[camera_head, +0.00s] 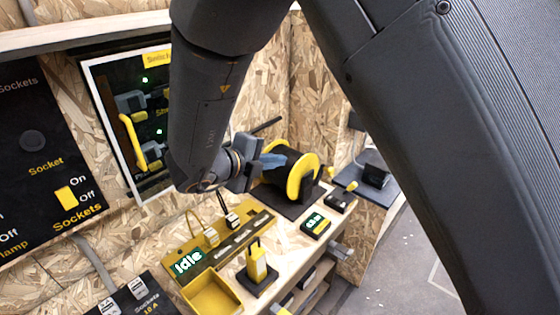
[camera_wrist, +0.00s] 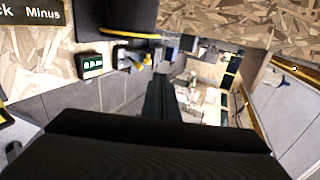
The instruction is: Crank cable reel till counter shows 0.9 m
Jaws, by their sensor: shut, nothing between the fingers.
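The cable reel (camera_head: 302,178), a dark drum with yellow rims, stands on a dark base on the wooden bench in the head view. Part of it shows at the top of the wrist view (camera_wrist: 130,33). My gripper (camera_head: 272,161) is shut and empty at the reel's left side; I cannot tell whether it touches. Its dark fingers show in the wrist view (camera_wrist: 165,97). The small counter (camera_head: 315,224) with green digits sits in front of the reel, also in the wrist view (camera_wrist: 92,63); its digits are too blurred to read surely. I cannot make out the crank clearly.
A dark box (camera_head: 338,203) sits beside the counter. A yellow tray (camera_head: 212,296) and a panel reading "Idle" (camera_head: 187,262) are at the front left. A framed panel with yellow handles (camera_head: 133,140) hangs on the left wall. My arm hides much of the middle.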

